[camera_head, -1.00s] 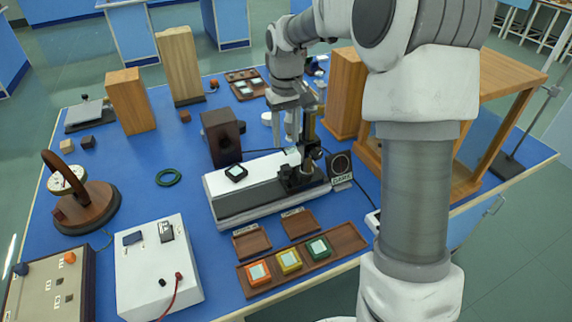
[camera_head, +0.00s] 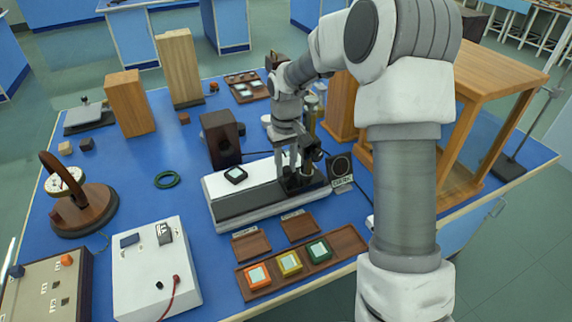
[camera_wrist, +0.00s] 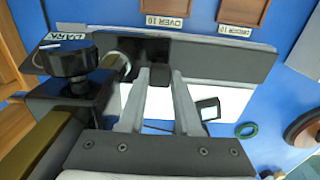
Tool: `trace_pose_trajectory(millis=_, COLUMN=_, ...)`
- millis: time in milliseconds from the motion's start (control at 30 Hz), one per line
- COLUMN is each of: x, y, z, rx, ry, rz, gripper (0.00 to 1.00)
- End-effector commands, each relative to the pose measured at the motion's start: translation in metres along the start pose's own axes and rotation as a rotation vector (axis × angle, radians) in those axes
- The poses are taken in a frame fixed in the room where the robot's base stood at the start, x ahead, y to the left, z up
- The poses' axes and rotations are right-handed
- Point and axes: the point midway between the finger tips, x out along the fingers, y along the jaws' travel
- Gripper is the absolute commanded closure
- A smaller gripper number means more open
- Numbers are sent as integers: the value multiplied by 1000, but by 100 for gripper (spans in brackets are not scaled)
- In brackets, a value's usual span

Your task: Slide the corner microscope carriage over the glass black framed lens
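The white microscope bench (camera_head: 212,190) with a dark front face stands mid-table. The black microscope carriage (camera_head: 306,180) is at its right end. The glass black framed lens (camera_head: 236,174) lies on the bench's white top toward the left, apart from the carriage. My gripper (camera_head: 291,164) is lowered at the carriage. In the wrist view, my gripper's (camera_wrist: 160,72) fingers are parted on either side of a small black block of the carriage; firm contact cannot be told. The carriage's dark knob (camera_wrist: 68,60) and brass tube (camera_wrist: 35,145) are at left; the lens (camera_wrist: 208,109) is right of the fingers.
A dark wooden box (camera_head: 221,139) stands behind the bench. A "DARK" sign (camera_head: 341,170) stands at its right end. Two small brown trays and a longer tray (camera_head: 345,241) with three coloured framed pieces lie in front. A green ring (camera_head: 167,179) lies left of the bench.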

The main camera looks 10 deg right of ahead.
Motion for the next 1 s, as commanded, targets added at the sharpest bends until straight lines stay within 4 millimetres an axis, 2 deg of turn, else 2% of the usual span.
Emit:
trace_pose_trajectory(millis=33, x=0, y=0, z=0, rx=0, ry=0, rz=0, gripper=82)
trace_pose_trajectory(millis=133, x=0, y=0, z=0, rx=0, ry=0, rz=0, gripper=100)
trace_pose_trajectory(millis=1000, x=-1, y=0, z=0, rx=0, ry=0, rz=0, gripper=100)
